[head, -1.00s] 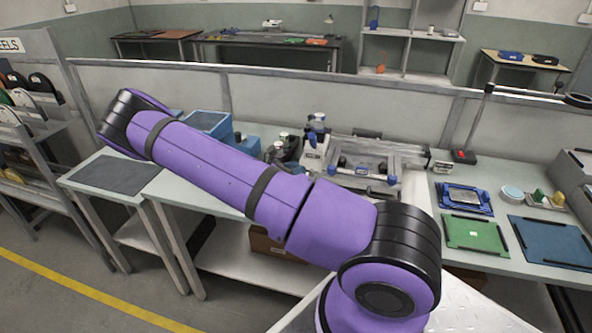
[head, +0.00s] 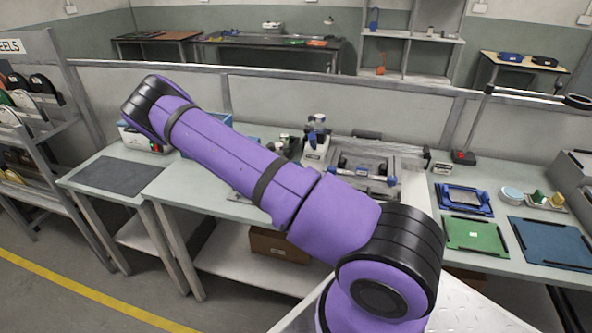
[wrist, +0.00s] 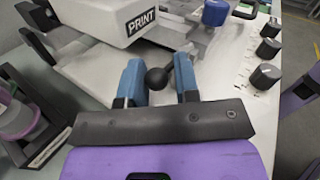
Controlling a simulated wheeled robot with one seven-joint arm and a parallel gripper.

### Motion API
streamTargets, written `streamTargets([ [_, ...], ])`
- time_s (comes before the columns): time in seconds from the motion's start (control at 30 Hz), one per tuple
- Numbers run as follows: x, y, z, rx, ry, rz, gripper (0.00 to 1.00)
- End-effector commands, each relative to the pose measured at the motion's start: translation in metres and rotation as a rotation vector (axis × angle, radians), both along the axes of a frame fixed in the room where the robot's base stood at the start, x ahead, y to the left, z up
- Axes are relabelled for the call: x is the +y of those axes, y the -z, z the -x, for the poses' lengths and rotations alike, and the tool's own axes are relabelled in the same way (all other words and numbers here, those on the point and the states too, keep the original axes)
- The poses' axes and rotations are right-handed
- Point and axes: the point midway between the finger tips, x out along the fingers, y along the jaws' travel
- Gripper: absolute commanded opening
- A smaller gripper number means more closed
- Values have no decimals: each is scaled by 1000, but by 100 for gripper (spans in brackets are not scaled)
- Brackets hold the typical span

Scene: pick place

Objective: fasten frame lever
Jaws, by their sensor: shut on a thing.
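The lever's black ball knob (wrist: 157,78) sits between my gripper's two blue fingers in the wrist view. My gripper (wrist: 158,72) is shut on this knob. Much of the lever's shaft is hard to make out behind the knob. A white unit marked PRINT (wrist: 115,20) stands just beyond the fingers, up and to the left. In the head view, the frame fixture (head: 365,168) with dark and blue fittings stands on the bench. My gripper does not show there.
In the wrist view, a blue knob (wrist: 216,12) stands beyond the fingers and several black dials (wrist: 265,76) line the right side. In the head view, a green mat (head: 475,234) and a blue tray (head: 464,199) lie right of the fixture.

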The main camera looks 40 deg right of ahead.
Motion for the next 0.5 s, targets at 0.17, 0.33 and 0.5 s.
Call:
streamTargets([
  [0.17,-4,-2,-2,-4,-5,3,47],
  [0.33,-3,-2,-2,-3,-4,3,47],
  [0.5,-1,-1,-2,-3,-4,2,47],
])
